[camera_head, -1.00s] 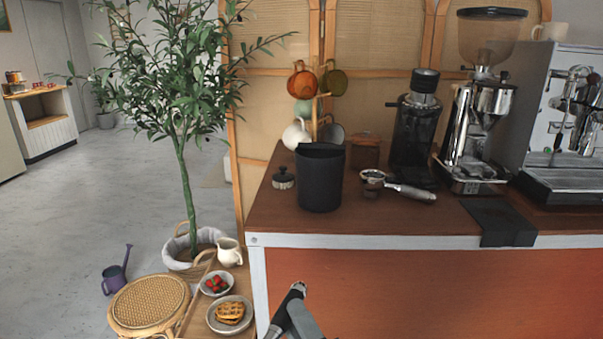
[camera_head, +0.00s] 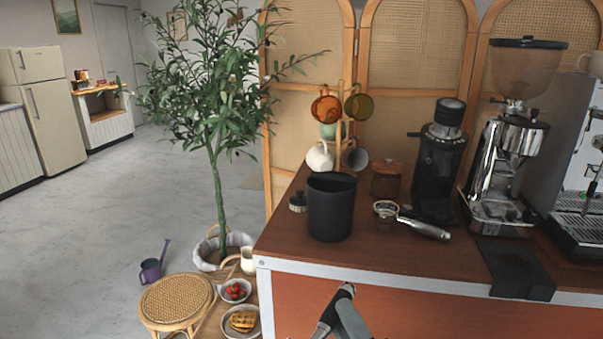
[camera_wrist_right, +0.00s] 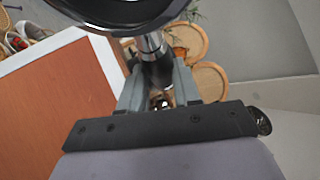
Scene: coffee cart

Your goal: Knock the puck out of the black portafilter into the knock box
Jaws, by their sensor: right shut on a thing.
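The knock box (camera_head: 331,207) is an open black cylinder near the left end of the brown counter. My right gripper (camera_head: 346,312) shows at the bottom of the head view, in front of the counter's front edge, below the knock box and apart from it. In the right wrist view my right gripper (camera_wrist_right: 158,98) is shut on the dark handle of the black portafilter (camera_wrist_right: 125,12). Its silver neck and round rim extend past the fingers to the top of that view. The inside of its basket is hidden, so I cannot see the puck. My left gripper is not in view.
Another portafilter (camera_head: 424,228) with a silver handle lies right of the knock box. A tamper (camera_head: 298,202) stands at its left. Behind are a mug tree (camera_head: 343,130), a black grinder (camera_head: 437,170) and a chrome grinder (camera_head: 503,170). A black mat (camera_head: 515,268) hangs over the front edge.

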